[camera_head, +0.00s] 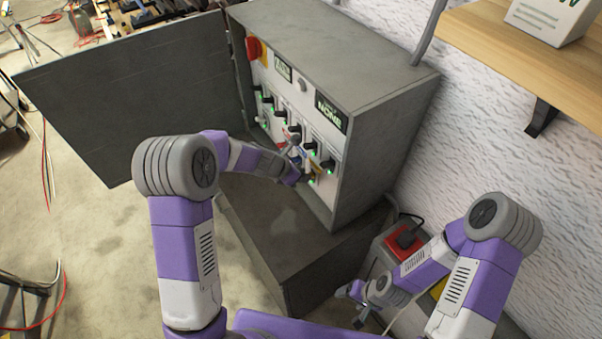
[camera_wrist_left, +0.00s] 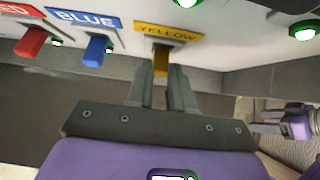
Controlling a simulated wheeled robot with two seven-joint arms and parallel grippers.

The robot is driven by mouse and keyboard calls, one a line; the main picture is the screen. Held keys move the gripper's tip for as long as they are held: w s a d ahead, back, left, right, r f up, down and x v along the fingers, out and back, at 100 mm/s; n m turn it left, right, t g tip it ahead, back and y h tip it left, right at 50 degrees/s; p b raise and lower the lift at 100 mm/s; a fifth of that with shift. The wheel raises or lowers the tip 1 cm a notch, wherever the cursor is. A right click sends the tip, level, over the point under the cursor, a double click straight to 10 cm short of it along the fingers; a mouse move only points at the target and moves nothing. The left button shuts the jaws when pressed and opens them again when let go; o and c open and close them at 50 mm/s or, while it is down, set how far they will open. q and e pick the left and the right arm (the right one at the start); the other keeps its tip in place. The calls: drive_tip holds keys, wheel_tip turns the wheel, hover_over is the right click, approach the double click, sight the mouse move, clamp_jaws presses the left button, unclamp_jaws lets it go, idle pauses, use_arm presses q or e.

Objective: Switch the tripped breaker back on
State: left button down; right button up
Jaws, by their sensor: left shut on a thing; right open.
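The grey breaker cabinet (camera_head: 385,140) stands open, with a white panel carrying rows of black switches (camera_head: 328,166) and green lights. Which breaker is tripped I cannot tell. In the left wrist view a red lever (camera_wrist_left: 31,42), a blue lever (camera_wrist_left: 95,50) and a yellow lever (camera_wrist_left: 161,68) hang below matching labels. My left gripper (camera_wrist_left: 160,80) is shut on the yellow lever, its fingers either side of it. In the head view my left gripper (camera_head: 301,174) is at the panel's lower part, partly hidden. My right gripper (camera_head: 357,303) is open and empty, low and away from the panel.
The cabinet door (camera_head: 130,95) is swung open to the left. A red rotary switch (camera_head: 253,48) and a sign reading NONE (camera_head: 330,112) are on the panel. A wooden shelf (camera_head: 515,50) juts out at upper right. A red-topped box (camera_head: 404,240) stands near my right arm.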

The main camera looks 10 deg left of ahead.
use_arm(q)
drive_tip(key=c, duration=1)
unclamp_jaws()
drive_tip(key=v, duration=0.7)
drive_tip(key=shift+r, duration=0.25)
